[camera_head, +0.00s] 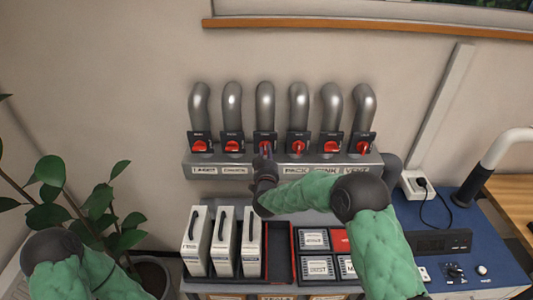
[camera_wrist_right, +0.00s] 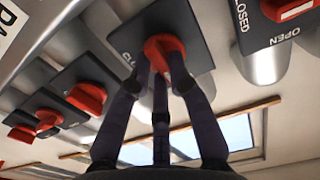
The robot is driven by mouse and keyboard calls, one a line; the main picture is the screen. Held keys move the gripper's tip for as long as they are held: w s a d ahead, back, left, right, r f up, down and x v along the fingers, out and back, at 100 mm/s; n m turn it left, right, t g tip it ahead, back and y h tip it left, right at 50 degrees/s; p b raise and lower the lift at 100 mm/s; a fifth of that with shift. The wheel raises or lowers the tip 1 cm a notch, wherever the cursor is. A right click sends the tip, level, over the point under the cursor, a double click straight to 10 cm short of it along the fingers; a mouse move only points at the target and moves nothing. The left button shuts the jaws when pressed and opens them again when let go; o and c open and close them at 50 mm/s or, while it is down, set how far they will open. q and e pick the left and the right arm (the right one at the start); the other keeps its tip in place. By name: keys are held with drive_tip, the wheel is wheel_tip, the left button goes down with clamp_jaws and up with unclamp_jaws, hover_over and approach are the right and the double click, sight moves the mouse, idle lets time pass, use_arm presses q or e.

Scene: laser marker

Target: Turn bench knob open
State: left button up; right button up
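A row of red knobs on dark plates sits under bent grey pipes on a wall panel. The third knob from the left (camera_head: 265,147) is partly covered by my right gripper (camera_head: 264,160), and the label below it is hidden, so I cannot read its name. In the right wrist view this red knob (camera_wrist_right: 163,45) sits between the fingertips of my right gripper (camera_wrist_right: 158,72), which appear to touch its two sides. Its plate (camera_wrist_right: 190,35) lettering is mostly hidden. My left arm shows at the lower left; its gripper is out of view.
Neighbouring knobs stand close on both sides, such as the fourth knob (camera_head: 298,146) and second knob (camera_head: 232,146). A plant (camera_head: 105,225) stands left; a blue bench (camera_head: 480,255) is right.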

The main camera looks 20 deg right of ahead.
drive_tip(key=o, duration=0.4)
drive_tip(key=shift+f, duration=0.1)
drive_tip(key=shift+o, duration=0.2)
drive_tip(key=v, duration=1.2)
